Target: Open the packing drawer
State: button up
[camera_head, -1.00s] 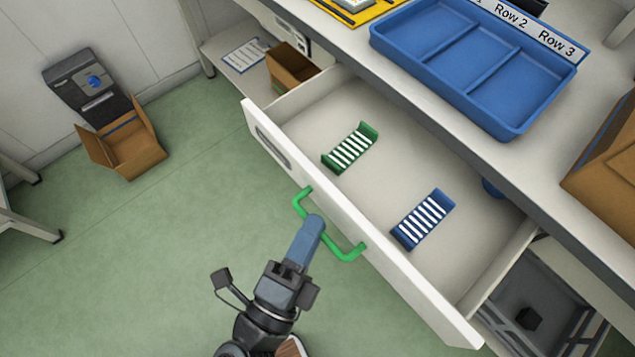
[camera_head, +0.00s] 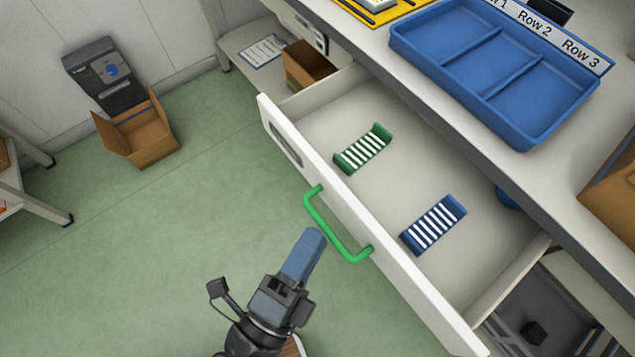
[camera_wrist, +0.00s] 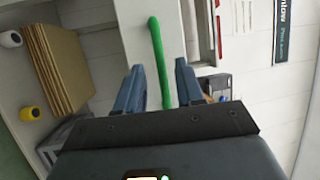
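The packing drawer (camera_head: 375,235) is pulled out from under the worktop, with its inside showing. Its green handle (camera_head: 337,230) is on the white front. A green slotted rack (camera_head: 363,149) and a blue slotted rack (camera_head: 433,225) lie inside. My gripper (camera_head: 312,238) is in front of the handle, just apart from it in the head view. In the wrist view my gripper (camera_wrist: 155,80) has its two blue fingers spread apart, and the green handle (camera_wrist: 158,55) shows between and beyond them. Nothing is held.
A blue tray with compartments (camera_head: 490,70) stands on the worktop (camera_head: 440,100). An open cardboard box (camera_head: 140,130) sits on the floor at left by a dark bin (camera_head: 105,75). The green floor (camera_head: 150,240) left of the drawer is clear.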

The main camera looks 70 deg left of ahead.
jog(key=shift+v, duration=2.55)
